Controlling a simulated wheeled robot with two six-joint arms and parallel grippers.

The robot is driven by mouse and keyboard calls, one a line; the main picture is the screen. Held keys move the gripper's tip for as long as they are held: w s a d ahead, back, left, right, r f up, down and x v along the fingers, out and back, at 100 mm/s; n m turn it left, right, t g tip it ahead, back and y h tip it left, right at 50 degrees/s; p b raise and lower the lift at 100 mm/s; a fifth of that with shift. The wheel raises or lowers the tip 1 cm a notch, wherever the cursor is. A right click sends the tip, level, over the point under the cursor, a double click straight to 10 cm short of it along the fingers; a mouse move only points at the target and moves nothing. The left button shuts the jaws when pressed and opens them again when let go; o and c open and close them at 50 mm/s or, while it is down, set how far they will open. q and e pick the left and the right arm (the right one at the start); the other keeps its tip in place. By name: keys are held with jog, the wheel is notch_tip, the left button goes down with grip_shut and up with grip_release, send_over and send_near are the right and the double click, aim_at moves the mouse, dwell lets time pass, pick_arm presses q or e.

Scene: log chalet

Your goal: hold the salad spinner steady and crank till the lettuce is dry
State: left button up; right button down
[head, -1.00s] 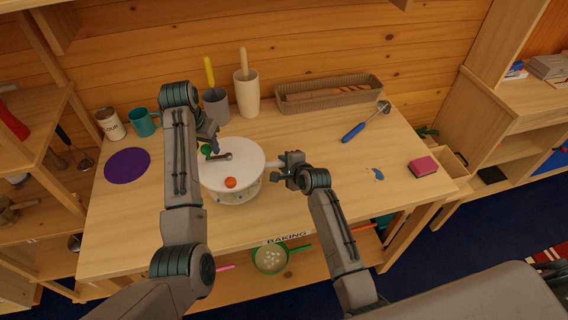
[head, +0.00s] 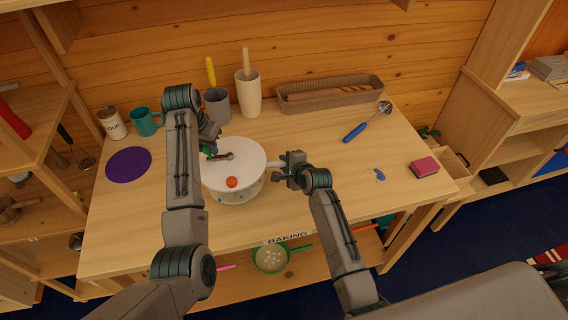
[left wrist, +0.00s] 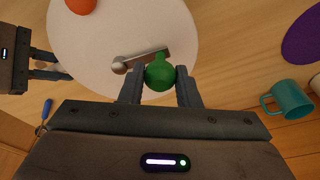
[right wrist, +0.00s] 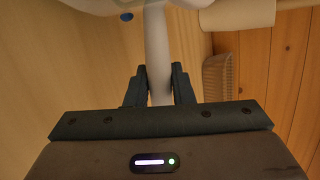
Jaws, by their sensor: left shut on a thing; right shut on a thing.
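The white salad spinner (head: 246,178) stands upright on the table, its lid flat with an orange knob (head: 232,182) near the front edge. The metal crank (head: 221,157) lies across the lid. My left gripper (head: 208,147) is over the lid's left side, shut on the crank's green knob (left wrist: 160,73), which shows between the fingers in the left wrist view. My right gripper (head: 284,164) is right of the spinner, shut on its white side handle (right wrist: 156,40). The lettuce is hidden inside the spinner.
A purple mat (head: 129,163) and teal mug (head: 146,121) are left of the spinner. A grey cup (head: 217,108), a cream crock (head: 248,96) and a bread basket (head: 330,94) stand behind. A blue-handled ladle (head: 356,132) and pink sponge (head: 425,167) lie to the right.

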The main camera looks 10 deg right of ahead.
aim_at(230, 147)
pick_arm(q)
jog(key=shift+w, duration=0.1)
dwell(0.5)
jog(key=shift+w+d, duration=0.6)
jog(key=shift+w, duration=0.35)
jog(key=shift+w+d, duration=0.55)
jog(key=shift+w, duration=0.35)
jog(key=shift+w+d+f, duration=0.1)
jog(key=shift+w+d, duration=0.1)
jog(key=shift+d, duration=0.45)
jog(key=shift+w+d+r, duration=0.1)
jog(key=shift+w+d, duration=0.15)
jog(key=shift+d, duration=0.45)
jog(key=shift+w+d+f, duration=0.1)
jog(key=shift+w+d, duration=0.1)
jog(key=shift+d, duration=0.45)
jog(key=shift+a, duration=0.1)
